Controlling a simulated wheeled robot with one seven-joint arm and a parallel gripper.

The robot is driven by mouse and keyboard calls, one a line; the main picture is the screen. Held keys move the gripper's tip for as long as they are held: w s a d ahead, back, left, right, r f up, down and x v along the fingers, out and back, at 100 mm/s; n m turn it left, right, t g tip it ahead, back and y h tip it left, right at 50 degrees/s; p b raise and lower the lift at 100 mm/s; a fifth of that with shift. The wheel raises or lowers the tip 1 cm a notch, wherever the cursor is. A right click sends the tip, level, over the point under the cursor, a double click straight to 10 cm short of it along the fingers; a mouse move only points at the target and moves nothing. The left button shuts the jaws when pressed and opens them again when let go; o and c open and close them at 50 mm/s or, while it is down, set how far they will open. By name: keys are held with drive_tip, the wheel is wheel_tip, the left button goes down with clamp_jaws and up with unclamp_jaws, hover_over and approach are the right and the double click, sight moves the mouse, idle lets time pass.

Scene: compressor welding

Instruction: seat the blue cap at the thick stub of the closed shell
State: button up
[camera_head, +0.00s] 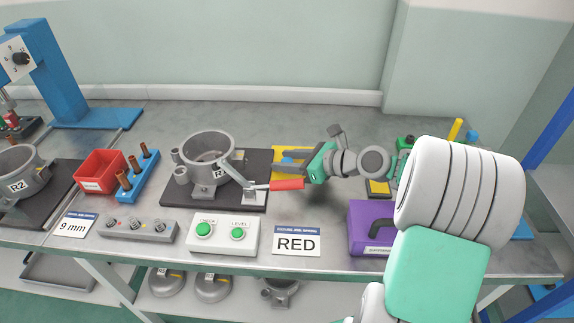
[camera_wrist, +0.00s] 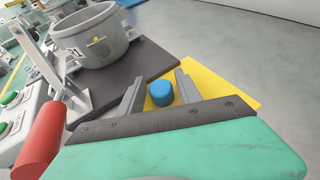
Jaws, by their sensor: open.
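The blue cap (camera_wrist: 160,93) stands on a yellow mat (camera_wrist: 215,82) in the wrist view. My gripper (camera_wrist: 159,77) is open, with one finger on each side of the cap and visible gaps between. In the head view my gripper (camera_head: 279,163) reaches left over the yellow mat (camera_head: 292,151), and a bit of the blue cap (camera_head: 288,160) shows between its fingers. A grey shell (camera_head: 207,146) stands left of it on a dark plate (camera_head: 257,162). Its top looks open, and short stubs stand at its left side.
A red-handled clamp (camera_head: 287,184) stands between the shell and my gripper, close to it. A purple box (camera_head: 368,226), a RED sign (camera_head: 296,242) and a button box (camera_head: 222,235) line the front. Another shell marked R2 (camera_head: 20,173) stands far left.

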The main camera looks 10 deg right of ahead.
sight(287, 160)
clamp_jaws()
idle(0.4)
drive_tip(key=shift+r, duration=0.1)
drive_tip(key=shift+r, duration=0.3)
wheel_tip(287, 160, up, 3)
drive_tip(key=shift+f+p, duration=0.1)
drive_tip(key=shift+p, duration=0.6)
drive_tip(key=s+d+r+p, duration=0.2)
drive_tip(key=s+r+p, duration=0.4)
drive_tip(key=s, duration=0.8)
wheel_tip(287, 160, up, 3)
drive_tip(key=shift+r+p, duration=0.2)
drive_tip(key=shift+p, duration=0.1)
